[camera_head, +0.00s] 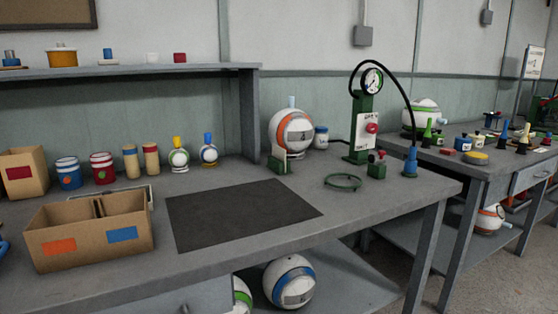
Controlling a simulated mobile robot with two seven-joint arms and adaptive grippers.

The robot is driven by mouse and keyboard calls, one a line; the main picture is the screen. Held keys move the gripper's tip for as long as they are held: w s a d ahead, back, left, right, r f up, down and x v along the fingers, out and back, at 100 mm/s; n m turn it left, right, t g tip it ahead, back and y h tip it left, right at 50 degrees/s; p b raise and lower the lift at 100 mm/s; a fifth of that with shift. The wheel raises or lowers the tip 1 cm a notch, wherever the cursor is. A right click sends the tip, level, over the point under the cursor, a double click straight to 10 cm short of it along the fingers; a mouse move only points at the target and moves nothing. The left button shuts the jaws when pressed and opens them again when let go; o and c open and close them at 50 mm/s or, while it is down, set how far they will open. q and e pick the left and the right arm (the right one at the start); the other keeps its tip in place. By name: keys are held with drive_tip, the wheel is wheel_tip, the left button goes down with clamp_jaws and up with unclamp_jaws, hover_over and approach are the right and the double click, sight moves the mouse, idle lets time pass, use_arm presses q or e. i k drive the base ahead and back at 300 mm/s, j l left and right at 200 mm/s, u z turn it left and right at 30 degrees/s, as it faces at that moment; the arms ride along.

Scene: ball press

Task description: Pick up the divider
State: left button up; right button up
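An open cardboard box (52,262) stands at the front left of the near workbench. It has an orange label and a blue label on its front. A brown upright divider (98,207) shows inside it near the middle, between two compartments. Its lower part is hidden by the box's front wall. Neither of my grippers can be made out in the head view.
A dark mat (240,213) lies right of the box on the workbench (345,215). Behind the box stand a blue tin (68,173), a red tin (103,168) and small balls. A green ring (343,182) and a gauge stand (361,125) are at the right. A small blue thing at the left edge is cut off.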

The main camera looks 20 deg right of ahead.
sight(278, 152)
drive_tip(key=k+l+z, duration=0.15)
drive_tip(key=l, duration=0.25)
drive_tip(key=k+l+z, duration=0.1)
drive_tip(key=l, duration=0.35)
drive_tip(key=l+z, duration=0.15)
drive_tip(key=l, duration=0.25)
drive_tip(key=k, duration=0.05)
